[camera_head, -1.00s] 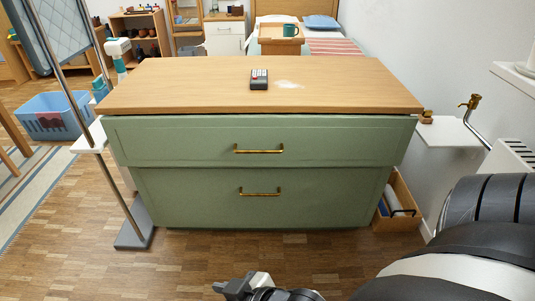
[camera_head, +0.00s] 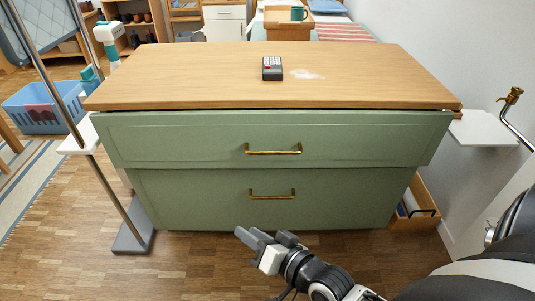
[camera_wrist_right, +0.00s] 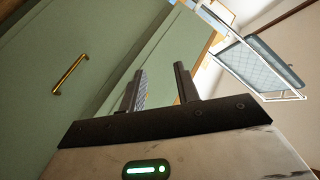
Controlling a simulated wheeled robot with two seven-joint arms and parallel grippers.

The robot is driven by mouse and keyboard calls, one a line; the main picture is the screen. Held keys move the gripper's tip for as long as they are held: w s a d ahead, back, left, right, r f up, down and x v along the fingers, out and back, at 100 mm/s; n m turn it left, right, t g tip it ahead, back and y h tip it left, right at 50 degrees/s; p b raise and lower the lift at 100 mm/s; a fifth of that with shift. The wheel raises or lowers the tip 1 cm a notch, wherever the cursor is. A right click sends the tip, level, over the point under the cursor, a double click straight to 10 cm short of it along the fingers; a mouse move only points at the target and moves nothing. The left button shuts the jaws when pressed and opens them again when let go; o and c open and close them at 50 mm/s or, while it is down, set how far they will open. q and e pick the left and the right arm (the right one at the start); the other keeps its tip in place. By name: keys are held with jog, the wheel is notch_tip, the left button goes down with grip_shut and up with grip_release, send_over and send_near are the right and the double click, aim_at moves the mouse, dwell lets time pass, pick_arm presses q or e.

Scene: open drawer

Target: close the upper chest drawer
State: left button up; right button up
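The green chest has an upper drawer (camera_head: 200,143) with a brass handle (camera_head: 273,151). The upper drawer's front stands out a little past the lower drawer (camera_head: 190,202), so it is partly open. Its inside is hidden under the wooden top. My right gripper (camera_head: 264,237) is low in front of the chest, below the lower drawer's handle (camera_head: 272,195), and apart from the chest. In the right wrist view its two fingers (camera_wrist_right: 160,70) are spread with nothing between them. A brass handle (camera_wrist_right: 70,75) on a green front shows to their left. My left gripper is not in view.
A remote (camera_head: 272,68) and a pale patch lie on the wooden chest top (camera_head: 180,75). A metal stand with a grey base (camera_head: 133,238) is close to the chest's left side. A wooden box (camera_head: 418,214) sits at its right. The floor in front is clear.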

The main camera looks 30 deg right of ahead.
aim_at(274, 153)
jog(key=w+d+f+m+t+h+b, duration=0.25)
jog(key=d+m+t+h, duration=0.35)
jog(key=d+m, duration=0.8)
jog(key=shift+n+g+h, duration=0.5)
jog(key=shift+n+h, duration=0.1)
jog(key=b+x, duration=0.1)
jog(key=x, duration=0.4)
jog(key=b+x, duration=0.1)
jog(key=x, duration=0.5)
jog(key=b+x, duration=0.1)
jog(key=x, duration=0.4)
jog(key=shift+w+d+r, duration=0.25)
jog(key=shift+d+r, duration=0.05)
jog(key=shift+r, duration=0.1)
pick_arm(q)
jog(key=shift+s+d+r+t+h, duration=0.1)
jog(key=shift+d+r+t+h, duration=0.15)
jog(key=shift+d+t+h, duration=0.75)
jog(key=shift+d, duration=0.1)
